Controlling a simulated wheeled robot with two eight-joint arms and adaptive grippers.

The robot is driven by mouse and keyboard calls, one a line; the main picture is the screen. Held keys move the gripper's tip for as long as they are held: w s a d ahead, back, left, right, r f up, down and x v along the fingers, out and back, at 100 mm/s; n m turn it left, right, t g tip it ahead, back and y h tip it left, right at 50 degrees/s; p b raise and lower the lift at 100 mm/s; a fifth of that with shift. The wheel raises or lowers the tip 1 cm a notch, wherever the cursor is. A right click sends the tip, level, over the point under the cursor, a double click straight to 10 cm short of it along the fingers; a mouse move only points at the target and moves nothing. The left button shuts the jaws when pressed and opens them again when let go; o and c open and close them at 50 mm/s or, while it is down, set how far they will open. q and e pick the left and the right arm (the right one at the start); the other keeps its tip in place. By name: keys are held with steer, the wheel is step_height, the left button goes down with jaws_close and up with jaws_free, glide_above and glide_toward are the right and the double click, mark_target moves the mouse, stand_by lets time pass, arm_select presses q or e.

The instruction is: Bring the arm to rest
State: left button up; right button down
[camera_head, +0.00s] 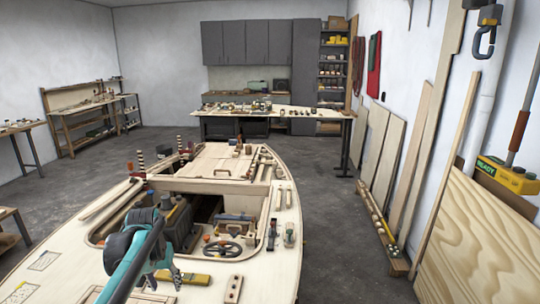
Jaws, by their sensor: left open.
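My left arm is teal and black and reaches in from the bottom left over the deck of a plywood hull (265,262). My left gripper (176,279) is small in the picture, and its fingers are open beside a yellow tool (195,279) on the deck. I cannot tell whether the fingers touch the tool. Nothing shows between the fingers. My right gripper is not in view.
The open cockpit holds a dark steering wheel (222,250) and a wooden toolbox (235,226). A drilled wood block (233,289) and small tools lie on the right deck. Boards (480,245) lean on the right wall. The grey floor around the hull is mostly clear.

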arm_select(q)
steer(key=s+d+f+t, duration=0.1)
steer(key=s+d, duration=0.3)
steer(key=s, duration=0.3)
steer(key=s+d+f+t, duration=0.1)
steer(key=s+d, duration=0.3)
steer(key=s, duration=0.4)
steer(key=s+d+f+m+t, duration=0.1)
steer(key=s+d+t, duration=0.2)
steer(key=s, duration=0.4)
steer(key=shift+s+d+f+h, duration=0.15)
steer(key=shift+d+f+h, duration=0.2)
steer(key=shift+d, duration=0.45)
